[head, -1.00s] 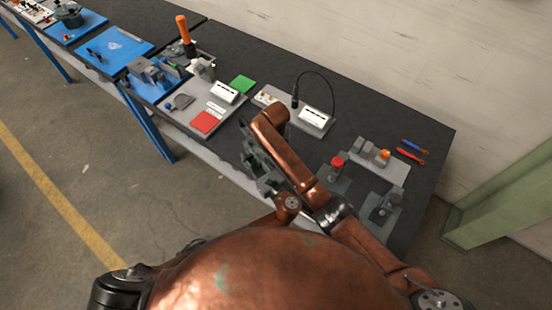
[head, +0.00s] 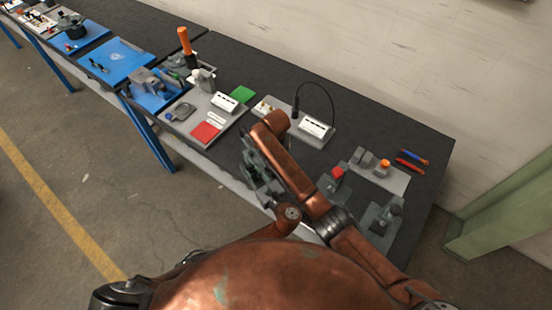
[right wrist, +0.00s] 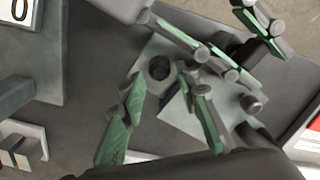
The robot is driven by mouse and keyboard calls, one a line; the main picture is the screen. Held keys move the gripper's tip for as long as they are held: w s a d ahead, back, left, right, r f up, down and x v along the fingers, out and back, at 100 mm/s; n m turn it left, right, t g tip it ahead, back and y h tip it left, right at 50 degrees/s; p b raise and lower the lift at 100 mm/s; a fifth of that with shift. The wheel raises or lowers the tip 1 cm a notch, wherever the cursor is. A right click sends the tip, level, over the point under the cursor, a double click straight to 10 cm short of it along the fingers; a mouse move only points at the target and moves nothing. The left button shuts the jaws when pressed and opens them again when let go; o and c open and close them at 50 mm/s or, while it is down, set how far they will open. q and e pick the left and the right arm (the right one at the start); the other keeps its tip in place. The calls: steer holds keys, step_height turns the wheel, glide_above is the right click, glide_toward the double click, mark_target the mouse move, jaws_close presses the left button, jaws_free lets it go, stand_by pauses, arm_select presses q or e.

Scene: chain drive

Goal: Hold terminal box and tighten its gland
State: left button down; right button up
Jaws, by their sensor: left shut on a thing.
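My left gripper (head: 264,182) is in the middle of the head view, in front of the table edge and partly hidden by my arm links. In the right wrist view its green-padded fingers (right wrist: 238,48) are at the top right, closed about a dark grey piece that I take for the terminal box (right wrist: 264,52), mostly covered. My right gripper (right wrist: 160,84) is open, its two green-padded fingers apart. A round grey part with a dark hole, likely the gland (right wrist: 158,68), shows between its fingertips. I cannot tell whether they touch it.
A pale grey plate (right wrist: 180,112) shows behind the fingers. On the black table stand a red-topped fixture (head: 336,174), a grey plate with a dark device (head: 386,214), a tray with grey blocks (head: 384,176) and red pliers (head: 410,166). A red tile (head: 206,132) lies left.

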arm_select(q)
steer(key=shift+f, duration=0.1)
arm_select(e)
steer(key=r, duration=0.5)
steer(key=shift+w+r, duration=0.2)
steer(key=shift+w, duration=0.1)
steer(key=shift+s+r, duration=0.1)
steer(key=shift+r, duration=0.1)
steer(key=shift+s+r, duration=0.2)
steer(key=shift+r, duration=2.25)
arm_select(q)
steer(key=c, duration=1.5)
jaws_free()
steer(key=shift+c, duration=0.2)
